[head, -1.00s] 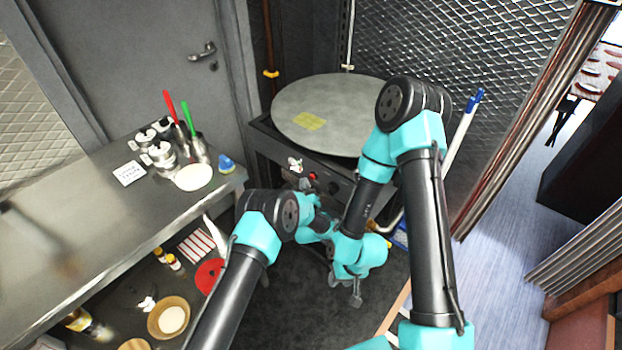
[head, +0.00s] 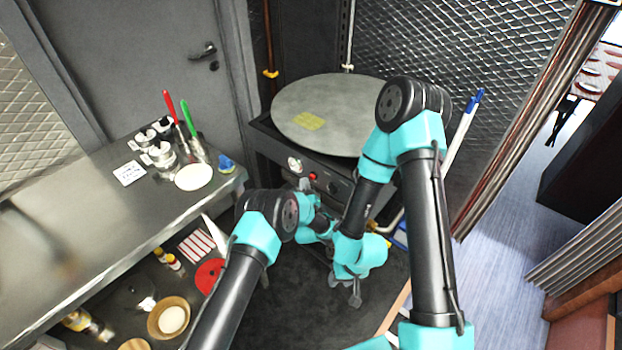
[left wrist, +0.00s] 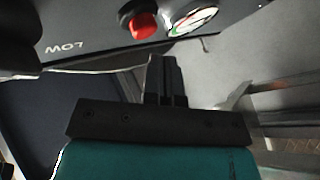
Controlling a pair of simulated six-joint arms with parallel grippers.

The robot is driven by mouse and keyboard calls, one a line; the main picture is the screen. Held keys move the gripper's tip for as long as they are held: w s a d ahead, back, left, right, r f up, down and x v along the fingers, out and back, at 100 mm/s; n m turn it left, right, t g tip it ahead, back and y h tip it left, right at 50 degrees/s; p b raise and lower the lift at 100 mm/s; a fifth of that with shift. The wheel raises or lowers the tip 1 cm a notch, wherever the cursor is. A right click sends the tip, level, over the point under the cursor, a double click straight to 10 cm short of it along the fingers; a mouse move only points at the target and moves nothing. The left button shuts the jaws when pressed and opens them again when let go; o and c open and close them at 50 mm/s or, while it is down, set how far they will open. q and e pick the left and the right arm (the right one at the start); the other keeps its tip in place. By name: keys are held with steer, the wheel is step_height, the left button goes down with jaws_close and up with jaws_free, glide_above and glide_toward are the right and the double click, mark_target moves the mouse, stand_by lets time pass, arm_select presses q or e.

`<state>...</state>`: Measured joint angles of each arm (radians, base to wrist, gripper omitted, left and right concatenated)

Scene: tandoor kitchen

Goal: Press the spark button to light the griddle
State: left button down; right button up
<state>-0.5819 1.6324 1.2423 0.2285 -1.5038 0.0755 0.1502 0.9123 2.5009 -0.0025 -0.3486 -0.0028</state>
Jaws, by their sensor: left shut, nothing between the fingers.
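The round grey griddle (head: 335,112) sits on a dark stove at the back. The red spark button (head: 313,177) is on its front panel, between a white gauge (head: 295,163) and a black knob (head: 333,188). In the left wrist view the red button (left wrist: 142,25) stands out from its dark collar, with the gauge (left wrist: 194,20) to its right. My left gripper (left wrist: 164,62) is shut and empty, its tips below the button and apart from it in the picture. In the head view its tips are hard to make out. My right gripper (head: 345,290) hangs low before the stove, fingers apart.
A steel counter (head: 75,225) on the left holds shakers, a red and a green handled tool (head: 187,118) and a white disc (head: 194,176). A lower shelf carries bowls and bottles. Dark floor lies before the stove; mesh walls stand behind.

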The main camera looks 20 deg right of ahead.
arm_select(q)
steer(key=shift+w+d, duration=0.45)
steer(key=shift+d, duration=0.35)
stand_by(1.6)
steer(key=shift+a, duration=0.15)
steer(key=shift+s+a, duration=0.5)
steer(key=shift+a, duration=0.1)
steer(key=shift+a, duration=0.1)
stand_by(0.3)
steer(key=shift+s+a, duration=0.45)
steer(key=shift+a, duration=0.25)
steer(key=shift+s+a, duration=0.4)
steer(key=shift+a, duration=0.25)
steer(key=shift+s+a, duration=0.45)
steer(key=shift+a, duration=0.25)
steer(key=shift+a, duration=0.1)
